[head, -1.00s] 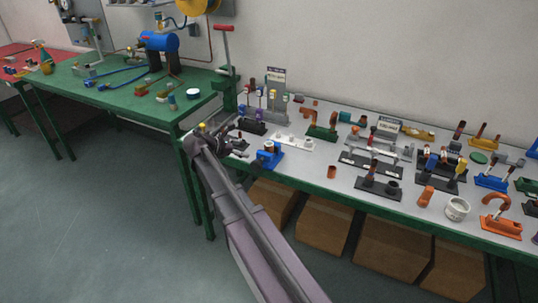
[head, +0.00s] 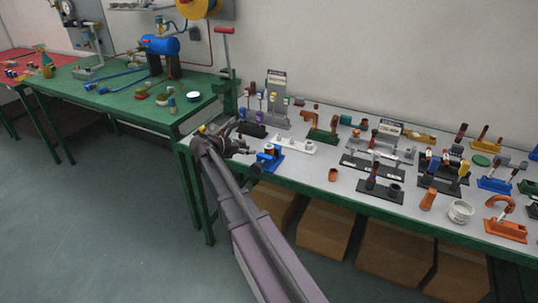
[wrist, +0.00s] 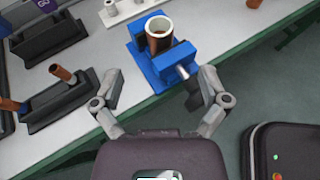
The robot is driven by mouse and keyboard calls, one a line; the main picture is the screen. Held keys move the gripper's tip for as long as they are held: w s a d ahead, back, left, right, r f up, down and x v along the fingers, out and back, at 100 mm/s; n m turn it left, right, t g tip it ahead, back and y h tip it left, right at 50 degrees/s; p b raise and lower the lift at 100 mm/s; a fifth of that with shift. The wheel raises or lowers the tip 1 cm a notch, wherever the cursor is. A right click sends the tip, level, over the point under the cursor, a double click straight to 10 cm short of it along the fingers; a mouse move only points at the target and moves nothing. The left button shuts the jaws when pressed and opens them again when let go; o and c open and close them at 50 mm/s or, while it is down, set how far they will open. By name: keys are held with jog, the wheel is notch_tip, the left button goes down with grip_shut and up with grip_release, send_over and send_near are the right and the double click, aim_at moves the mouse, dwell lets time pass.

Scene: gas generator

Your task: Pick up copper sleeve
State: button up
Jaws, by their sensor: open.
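A copper-coloured sleeve with a pale rim (wrist: 159,32) stands upright in a blue vise (wrist: 146,66), upper middle of the wrist view. In the head view the blue vise (head: 274,163) is at the front left of the grey table, with the sleeve (head: 268,150) in it. My gripper (wrist: 156,88) is open and empty, its fingers spread on the near side of the vise, apart from the sleeve. In the head view my gripper (head: 248,150) is just left of the vise and partly overlaps it. Another short copper-coloured tube (head: 332,174) stands alone on the table to the right.
A white fixture (head: 294,143) lies behind the vise. Dark holders with copper tubes (wrist: 66,100) stand left in the wrist view. Several coloured fixtures crowd the table's right half. The table's green front edge (wrist: 275,42) runs close by the vise. A green table (head: 120,95) stands left.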

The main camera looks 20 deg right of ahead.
jog(key=b, duration=0.2)
send_near(273, 147)
jog(key=shift+x, duration=1.45)
jog(key=shift+d, duration=0.1)
jog(key=shift+b+x, duration=0.75)
jog(key=shift+x, duration=1.8)
jog(key=shift+s, duration=0.1)
jog(key=c, duration=1.2)
